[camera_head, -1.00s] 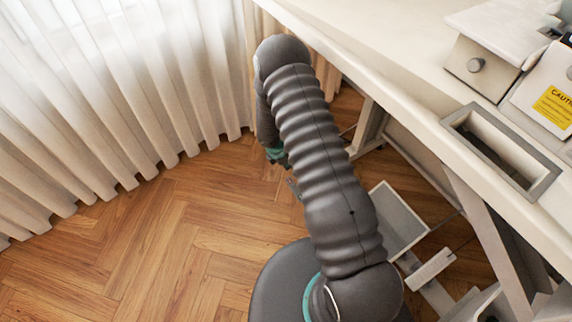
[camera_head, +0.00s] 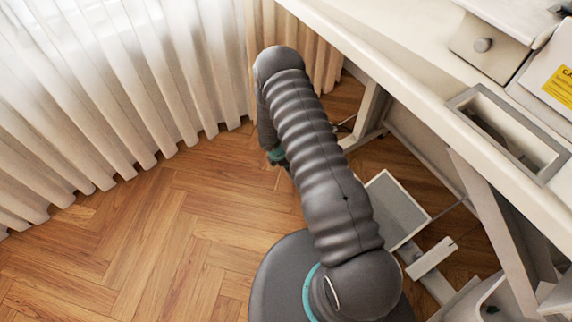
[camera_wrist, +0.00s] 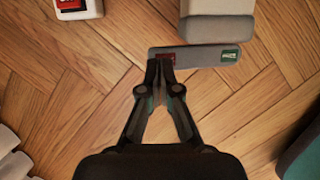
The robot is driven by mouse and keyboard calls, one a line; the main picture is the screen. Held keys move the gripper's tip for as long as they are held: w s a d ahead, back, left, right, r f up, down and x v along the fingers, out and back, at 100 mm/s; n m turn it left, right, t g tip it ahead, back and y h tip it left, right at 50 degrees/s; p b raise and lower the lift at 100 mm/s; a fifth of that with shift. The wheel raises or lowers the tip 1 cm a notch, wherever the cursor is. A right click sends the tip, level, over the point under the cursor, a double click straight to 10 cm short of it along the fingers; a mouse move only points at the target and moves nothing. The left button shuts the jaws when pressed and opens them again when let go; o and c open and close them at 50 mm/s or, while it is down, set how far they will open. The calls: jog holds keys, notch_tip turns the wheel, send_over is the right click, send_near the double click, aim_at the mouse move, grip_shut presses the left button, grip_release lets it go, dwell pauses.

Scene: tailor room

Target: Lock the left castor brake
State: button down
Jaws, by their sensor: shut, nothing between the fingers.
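In the wrist view my gripper (camera_wrist: 160,68) is shut and empty, its fingertips together. The tips overlap the left part of a grey brake bar (camera_wrist: 205,57), near its red end (camera_wrist: 166,58); I cannot tell whether they touch it. The bar has a green label (camera_wrist: 229,56) at its right end. A beige and grey block (camera_wrist: 217,22), seemingly the castor housing, adjoins the bar above. In the head view my arm hides the gripper, and the bar cannot be made out.
A white block with a red label (camera_wrist: 78,8) lies at the wrist view's top left. In the head view, a cream table (camera_head: 400,55) stands right, with a grey treadle plate (camera_head: 397,212) beneath. A pale curtain (camera_head: 130,90) hangs left. Wooden floor (camera_head: 150,240) is clear between.

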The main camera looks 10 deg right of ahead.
jog(key=shift+f+b, duration=1.15)
jog(key=shift+r, duration=0.2)
jog(key=shift+r+p, duration=2.05)
jog(key=shift+r, duration=1.4)
